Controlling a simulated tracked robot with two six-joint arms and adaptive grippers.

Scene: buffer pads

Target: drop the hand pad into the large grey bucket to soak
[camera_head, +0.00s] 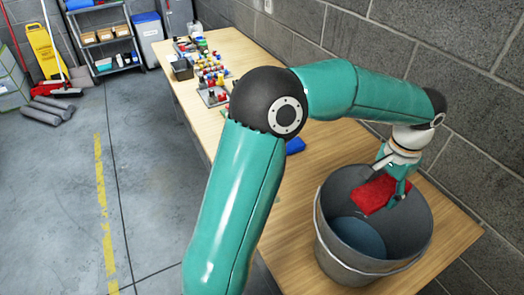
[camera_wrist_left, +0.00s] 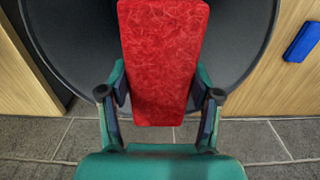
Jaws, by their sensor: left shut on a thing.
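The red hand pad (camera_head: 372,196) is held by my left gripper (camera_head: 385,184) over the open mouth of the large grey bucket (camera_head: 334,246). In the left wrist view the pad (camera_wrist_left: 163,60) sits between the two fingers of the left gripper (camera_wrist_left: 161,97), with the dark bucket (camera_wrist_left: 75,35) behind it. The bucket stands on the near end of the wooden table, and bluish liquid (camera_head: 358,234) shows at its bottom. My left arm hides part of the table. My right gripper is not in view.
A blue item (camera_head: 295,146) lies on the table (camera_head: 300,180) behind my arm. Several small bottles (camera_head: 212,78) and a dark bin (camera_head: 182,69) stand at the table's far end. A grey block wall (camera_head: 450,85) runs along the right side.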

